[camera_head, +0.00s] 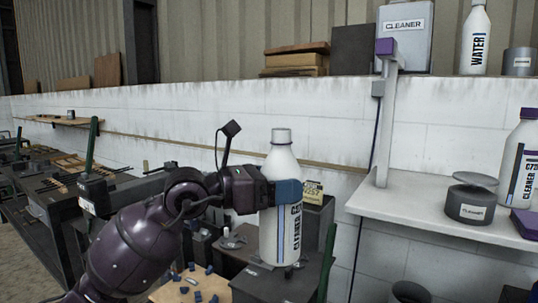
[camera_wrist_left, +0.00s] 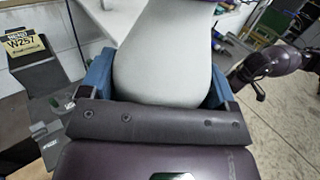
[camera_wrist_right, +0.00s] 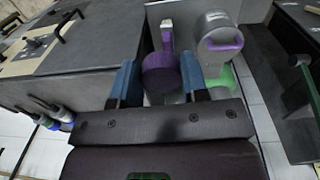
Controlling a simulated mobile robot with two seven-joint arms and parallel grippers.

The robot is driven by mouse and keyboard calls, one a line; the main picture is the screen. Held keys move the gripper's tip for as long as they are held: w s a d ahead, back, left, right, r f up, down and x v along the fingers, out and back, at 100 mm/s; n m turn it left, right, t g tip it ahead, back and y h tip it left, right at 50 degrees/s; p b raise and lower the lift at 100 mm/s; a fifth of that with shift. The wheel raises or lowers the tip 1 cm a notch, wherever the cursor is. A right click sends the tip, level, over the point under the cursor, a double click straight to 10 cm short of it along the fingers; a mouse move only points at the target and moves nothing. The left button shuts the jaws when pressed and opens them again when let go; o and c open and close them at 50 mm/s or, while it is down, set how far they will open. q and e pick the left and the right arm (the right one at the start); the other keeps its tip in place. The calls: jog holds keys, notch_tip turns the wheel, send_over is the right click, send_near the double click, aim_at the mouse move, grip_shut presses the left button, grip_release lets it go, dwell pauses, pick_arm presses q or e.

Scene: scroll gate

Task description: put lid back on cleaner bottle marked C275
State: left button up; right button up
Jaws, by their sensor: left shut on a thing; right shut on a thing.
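A white bottle (camera_head: 270,235) with a dark vertical label reading "CLEANER C2…" stands upright; the rest of its mark is hidden. Its top (camera_head: 281,135) is grey-white, with no purple lid on it. My left gripper (camera_head: 288,192) is shut around the bottle's upper body, and the bottle also fills the middle of the left wrist view (camera_wrist_left: 165,65). In the right wrist view, my right gripper (camera_wrist_right: 160,82) is shut on a purple ridged round lid (camera_wrist_right: 160,72) between its blue fingertips. My right gripper is outside the head view.
A shelf (camera_head: 400,203) at right bears a purple-capped cleaner bottle (camera_head: 518,165) and a grey "CLEANER" tin (camera_head: 471,211). A "WATER" bottle (camera_head: 474,40) stands on the upper ledge. A yellow "W257" sign (camera_wrist_left: 26,44) is beside the held bottle. Small blue pieces (camera_head: 197,280) lie at lower left.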

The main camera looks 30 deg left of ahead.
pick_arm(q)
jog(key=s+d+f+m+g+h, duration=0.1)
jog(key=d+f+m+g+h, duration=0.1)
jog(key=d+f, duration=0.4)
jog(key=s+d+f+m+g+h, duration=0.1)
jog(key=s+d+f+m+g, duration=0.1)
jog(key=d+f, duration=0.5)
jog(key=s+d+f+m+g+h, duration=0.2)
jog(key=d+f+g, duration=0.2)
jog(key=f, duration=1.2)
jog(key=shift+d+f+g+h, duration=0.15)
jog(key=shift+d+g+h, duration=0.15)
jog(key=shift+d, duration=0.9)
pick_arm(e)
jog(key=shift+r, duration=0.1)
jog(key=a+r+n, duration=0.4)
jog(key=a+r, duration=0.5)
jog(key=a, duration=0.4)
jog(key=a+r+n, duration=0.5)
jog(key=a+r, duration=0.4)
jog(key=a, duration=0.3)
jog(key=shift+a+r+n+y, duration=0.2)
jog(key=shift+a+n+y, duration=0.1)
jog(key=shift+a, duration=0.05)
